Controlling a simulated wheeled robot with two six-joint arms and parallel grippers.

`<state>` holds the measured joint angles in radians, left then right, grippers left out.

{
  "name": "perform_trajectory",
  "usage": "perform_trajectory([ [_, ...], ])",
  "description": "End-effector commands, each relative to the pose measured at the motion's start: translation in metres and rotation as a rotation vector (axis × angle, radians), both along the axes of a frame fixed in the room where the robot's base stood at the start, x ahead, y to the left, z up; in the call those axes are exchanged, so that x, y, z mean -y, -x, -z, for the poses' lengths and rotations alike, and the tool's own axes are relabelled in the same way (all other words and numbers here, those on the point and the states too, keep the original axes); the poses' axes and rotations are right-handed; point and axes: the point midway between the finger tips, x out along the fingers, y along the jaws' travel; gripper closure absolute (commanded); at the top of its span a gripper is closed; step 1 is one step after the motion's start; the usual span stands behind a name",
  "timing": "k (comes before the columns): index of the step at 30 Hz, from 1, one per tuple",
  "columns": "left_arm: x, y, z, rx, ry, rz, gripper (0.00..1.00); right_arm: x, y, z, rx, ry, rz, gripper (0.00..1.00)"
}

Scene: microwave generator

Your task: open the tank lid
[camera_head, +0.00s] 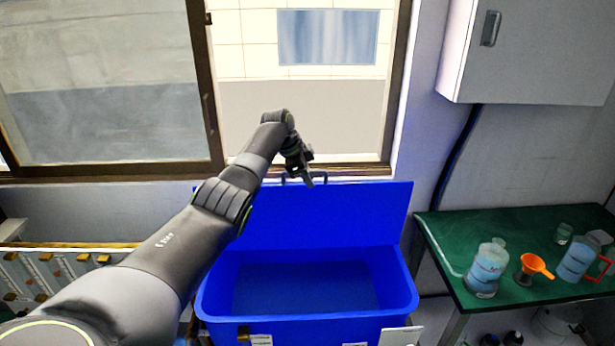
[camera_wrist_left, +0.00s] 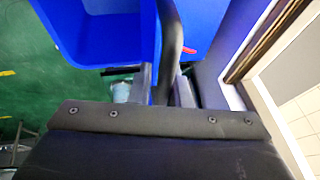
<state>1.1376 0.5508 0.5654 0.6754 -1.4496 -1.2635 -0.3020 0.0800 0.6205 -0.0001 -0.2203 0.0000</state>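The blue tank (camera_head: 309,318) stands below the window with its inside showing. Its blue lid (camera_head: 345,212) stands up steeply at the back, raised from the tank opening. A dark handle (camera_head: 291,181) is at the lid's top edge. My left gripper (camera_head: 312,180) is at that edge. In the left wrist view its two fingers (camera_wrist_left: 161,88) lie on either side of the dark handle bar (camera_wrist_left: 170,35), which fills the gap between them. The blue tank also shows in that view (camera_wrist_left: 85,35). My right gripper is not in view.
A green table (camera_head: 450,232) at the right holds a water jug (camera_head: 486,268), an orange funnel (camera_head: 536,266) and a measuring jug (camera_head: 575,262). A white cabinet (camera_head: 540,50) hangs above it. The window frame (camera_head: 350,170) is close behind the lid and my left gripper.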

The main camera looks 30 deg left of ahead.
Motion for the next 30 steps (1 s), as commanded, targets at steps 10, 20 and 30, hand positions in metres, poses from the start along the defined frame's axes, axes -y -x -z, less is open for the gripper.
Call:
perform_trajectory([
  [10, -0.001, 0.000, 0.000, 0.001, -0.001, -0.002, 0.68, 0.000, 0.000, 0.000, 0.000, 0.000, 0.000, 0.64],
  [20, -0.007, 0.007, -0.019, 0.003, -0.002, -0.001, 0.68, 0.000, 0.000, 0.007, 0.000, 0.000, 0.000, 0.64],
  [30, -0.025, 0.036, -0.090, 0.006, -0.003, -0.004, 0.68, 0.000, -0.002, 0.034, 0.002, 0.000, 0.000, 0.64],
])
